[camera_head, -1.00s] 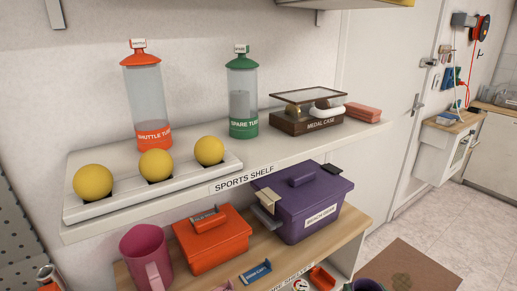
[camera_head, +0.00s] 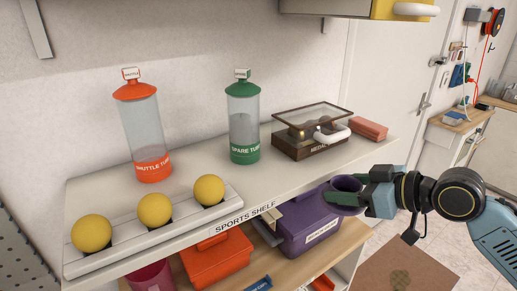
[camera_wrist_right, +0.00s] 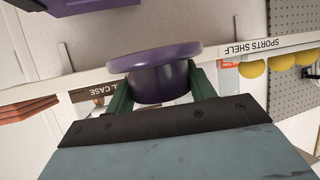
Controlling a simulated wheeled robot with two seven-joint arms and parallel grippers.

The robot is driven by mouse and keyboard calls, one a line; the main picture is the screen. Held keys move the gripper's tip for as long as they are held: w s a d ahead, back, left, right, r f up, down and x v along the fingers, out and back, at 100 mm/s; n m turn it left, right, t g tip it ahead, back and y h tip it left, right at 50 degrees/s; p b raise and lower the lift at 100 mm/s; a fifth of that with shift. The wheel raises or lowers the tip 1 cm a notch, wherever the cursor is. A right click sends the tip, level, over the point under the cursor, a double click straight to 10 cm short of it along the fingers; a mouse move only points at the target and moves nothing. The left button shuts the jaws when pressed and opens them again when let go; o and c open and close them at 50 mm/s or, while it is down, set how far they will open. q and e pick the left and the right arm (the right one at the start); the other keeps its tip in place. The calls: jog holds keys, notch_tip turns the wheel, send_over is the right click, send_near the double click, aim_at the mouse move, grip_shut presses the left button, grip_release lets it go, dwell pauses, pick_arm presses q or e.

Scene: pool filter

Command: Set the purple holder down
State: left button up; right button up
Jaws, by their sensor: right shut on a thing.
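The purple holder (camera_head: 346,183), a round cup shape with a wide rim, is held off any surface near the right part of the shelf's front edge. My right gripper (camera_head: 347,199) is shut on it. In the right wrist view the holder (camera_wrist_right: 158,80) sits between the two green fingers, its wide flange facing away from the gripper. In the head view it overlaps the purple lidded box (camera_head: 310,235) behind it. My left gripper is not in view.
The sports shelf (camera_head: 247,216) holds a ball rack (camera_head: 140,238), an orange-capped tube (camera_head: 145,135), a green-capped tube (camera_head: 243,125), a medal case (camera_head: 308,133) and red blocks (camera_head: 369,128). Bare shelf shows in front of the tubes and case. An orange box (camera_head: 215,257) stands below.

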jog(key=shift+n+g+y, duration=0.5)
jog(key=shift+n+y, duration=0.1)
jog(key=d+r, duration=0.1)
jog(key=r, duration=0.2)
jog(key=r+p, duration=0.1)
jog(key=r, duration=0.2)
jog(key=d+r, duration=0.1)
jog(key=r, duration=0.2)
jog(key=shift+d+r+p, duration=0.2)
jog(key=shift+d+p, duration=0.1)
jog(key=shift+p, duration=0.05)
jog(key=p, duration=0.5)
send_over(265, 175)
jog(key=shift+w+f, duration=0.15)
jog(key=shift+f, duration=0.4)
notch_tip(265, 175, down, 5)
jog(key=shift+p, duration=0.5)
jog(key=shift+f, duration=0.25)
jog(key=shift+a+f, duration=0.1)
jog(key=o, duration=1.2)
